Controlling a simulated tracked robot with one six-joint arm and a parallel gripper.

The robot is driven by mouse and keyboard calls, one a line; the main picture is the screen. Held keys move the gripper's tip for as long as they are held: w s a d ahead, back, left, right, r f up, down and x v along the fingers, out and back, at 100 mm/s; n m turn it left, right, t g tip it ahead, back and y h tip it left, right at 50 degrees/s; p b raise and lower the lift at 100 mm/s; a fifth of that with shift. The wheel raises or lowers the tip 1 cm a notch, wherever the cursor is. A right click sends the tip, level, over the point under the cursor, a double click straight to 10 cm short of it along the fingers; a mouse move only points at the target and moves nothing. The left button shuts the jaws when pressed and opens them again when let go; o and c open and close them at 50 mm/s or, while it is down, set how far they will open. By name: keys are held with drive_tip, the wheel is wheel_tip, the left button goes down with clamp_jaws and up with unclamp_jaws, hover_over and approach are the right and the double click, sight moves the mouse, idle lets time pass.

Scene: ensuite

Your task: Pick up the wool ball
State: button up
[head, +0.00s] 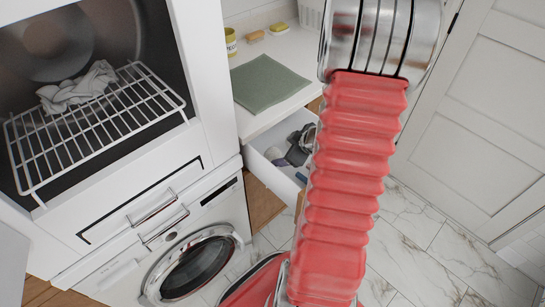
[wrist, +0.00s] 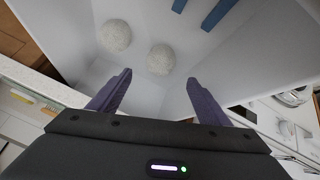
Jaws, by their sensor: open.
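Two pale, fuzzy wool balls show in the wrist view, lying on a white surface. One wool ball (wrist: 160,59) is just beyond the space between my fingertips; the other wool ball (wrist: 115,35) is farther off to the upper left. My gripper (wrist: 159,76) has two purple fingers spread apart with nothing between them. I cannot tell if it touches the nearer ball.
Blue strips (wrist: 217,12) lie beyond the balls. The counter carries a green mat (head: 266,82), a yellow cup (head: 231,42) and sponges. At left, a wire rack (head: 95,125) holds a white cloth (head: 77,87) above a washing machine (head: 195,265). Marble floor is clear at right.

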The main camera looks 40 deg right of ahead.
sight(276, 155)
drive_tip(key=shift+x, duration=2.15)
drive_tip(key=shift+s+x, duration=0.2)
drive_tip(key=shift+x, duration=2.35)
drive_tip(key=shift+f, duration=0.2)
drive_tip(key=shift+c, duration=0.5)
drive_tip(key=c, duration=1)
